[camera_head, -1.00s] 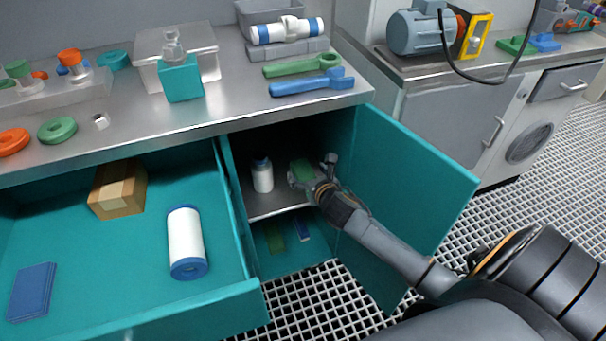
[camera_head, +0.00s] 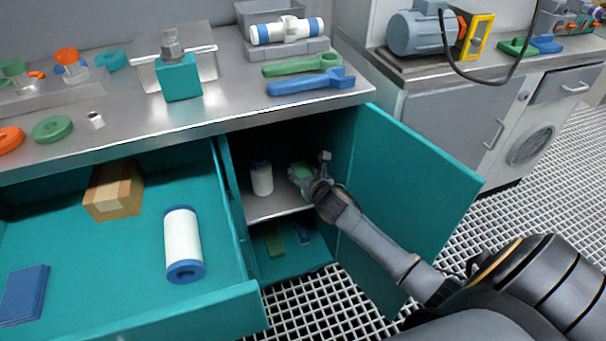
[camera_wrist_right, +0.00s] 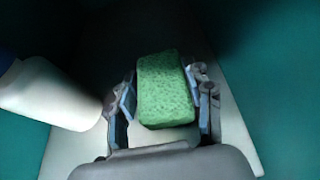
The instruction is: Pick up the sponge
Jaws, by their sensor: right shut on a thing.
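The green sponge (camera_wrist_right: 166,88) is between the two fingers of my right gripper (camera_wrist_right: 163,98) in the right wrist view. The fingers are shut on its sides. In the head view the sponge (camera_head: 301,171) shows small at the tip of my right gripper (camera_head: 308,176), inside the open cabinet, at the level of its shelf (camera_head: 272,205). Whether the sponge touches the shelf is hard to tell. My left gripper is not in view.
A white bottle (camera_head: 262,179) stands on the shelf just left of the gripper; it also shows in the wrist view (camera_wrist_right: 48,95). The open cabinet door (camera_head: 408,195) is right of my arm. An open drawer (camera_head: 120,275) is at the left.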

